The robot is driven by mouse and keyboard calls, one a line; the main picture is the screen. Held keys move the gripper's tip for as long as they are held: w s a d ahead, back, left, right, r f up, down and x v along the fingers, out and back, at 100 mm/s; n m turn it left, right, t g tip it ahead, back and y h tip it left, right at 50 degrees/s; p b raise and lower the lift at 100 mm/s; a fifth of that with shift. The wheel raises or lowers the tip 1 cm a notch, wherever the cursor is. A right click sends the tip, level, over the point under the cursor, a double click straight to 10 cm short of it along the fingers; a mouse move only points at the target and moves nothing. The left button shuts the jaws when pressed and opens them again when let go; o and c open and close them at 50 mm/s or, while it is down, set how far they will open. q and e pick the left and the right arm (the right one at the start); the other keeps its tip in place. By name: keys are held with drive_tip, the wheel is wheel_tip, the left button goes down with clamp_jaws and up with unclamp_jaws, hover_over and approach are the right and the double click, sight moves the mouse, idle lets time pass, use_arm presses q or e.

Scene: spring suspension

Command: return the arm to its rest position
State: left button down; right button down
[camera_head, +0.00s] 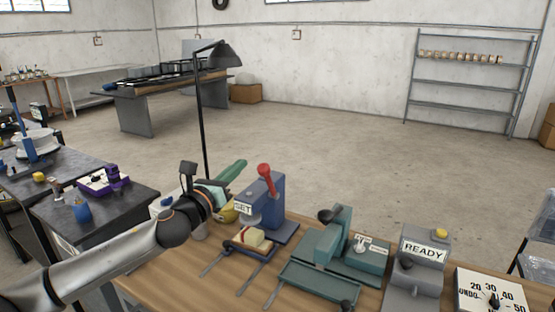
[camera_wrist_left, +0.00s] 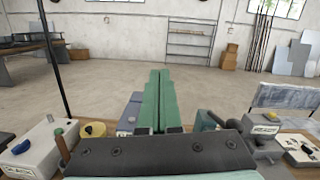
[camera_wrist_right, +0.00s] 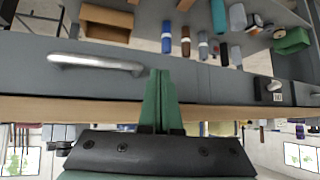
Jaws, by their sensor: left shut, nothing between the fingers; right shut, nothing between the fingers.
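My left gripper (camera_head: 235,170) has green fingers that are pressed together with nothing between them. In the head view it is raised above the wooden bench, left of the red-knobbed lever on the blue machine marked SET (camera_head: 264,200). Its shut fingers also show in the left wrist view (camera_wrist_left: 157,100), pointing out toward the open floor. My left arm (camera_head: 110,262) reaches in from the lower left. My right gripper is outside the head view. In the right wrist view the right gripper (camera_wrist_right: 158,100) has its fingers together and empty, in front of a grey drawer front with a silver handle (camera_wrist_right: 97,63).
On the wooden bench (camera_head: 230,289) stand a teal machine (camera_head: 335,250), a grey READY box (camera_head: 420,262) and a white dial box (camera_head: 490,292). A black lamp (camera_head: 203,110) rises behind the left gripper. A dark table (camera_head: 100,215) stands at left. The floor beyond is open.

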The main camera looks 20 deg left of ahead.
use_arm(q)
drive_tip(key=s+d+f+n+g+y, duration=0.1)
drive_tip(key=s+d+f+n+g, duration=0.2)
drive_tip(key=f+n, duration=0.4)
drive_tip(key=s+d+f+n+g, duration=0.2)
drive_tip(key=s+d+f+n, duration=0.1)
drive_tip(key=s+f+n, duration=0.4)
drive_tip(key=s+d+f+n+g+y, duration=0.1)
drive_tip(key=s+d+f+n+g, duration=0.2)
drive_tip(key=f, duration=0.6)
drive_tip(key=s+d+f+n+g, duration=0.25)
drive_tip(key=s+n, duration=0.25)
drive_tip(key=s, duration=0.3)
drive_tip(key=s+d+f+n+g+h, duration=0.1)
drive_tip(key=s+f+n+g, duration=0.25)
drive_tip(key=s+n, duration=0.35)
drive_tip(key=s+d+f+n+g, duration=0.15)
drive_tip(key=s+f+n, duration=0.25)
drive_tip(key=s, duration=0.5)
drive_tip(key=w+d+f+t+h, duration=0.1)
drive_tip(key=w+d+f+t, duration=0.1)
drive_tip(key=f, duration=0.3)
drive_tip(key=w+d+f+t+h, duration=0.1)
drive_tip(key=w+d+f+t, duration=0.1)
drive_tip(key=f, duration=0.4)
drive_tip(key=shift+w+f+t, duration=0.2)
drive_tip(key=shift+w+t, duration=0.45)
